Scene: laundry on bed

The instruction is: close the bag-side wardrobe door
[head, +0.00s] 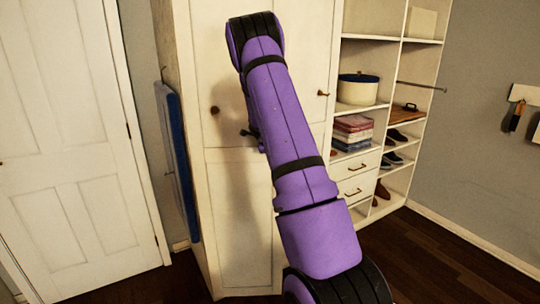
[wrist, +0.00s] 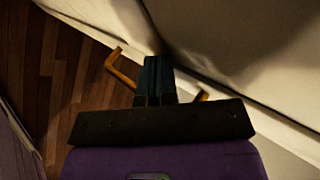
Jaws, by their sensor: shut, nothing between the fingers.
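The cream wardrobe (head: 172,60) stands in the middle of the head view. A small brass handle (head: 322,93) shows at the panel's right edge. My gripper (wrist: 153,82) is shut and empty in the wrist view, close to a pale surface (wrist: 250,50). A brass-coloured handle piece (wrist: 122,68) shows left of the fingers and another (wrist: 202,96) right of them; contact cannot be told. No bag can be made out, so which door is bag-side is unclear.
Drawers (head: 358,167) sit below. A blue padded board (head: 178,160) leans at the wardrobe's left side, near a white room door (head: 75,140). Dark wooden floor (head: 425,255) is clear at the right.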

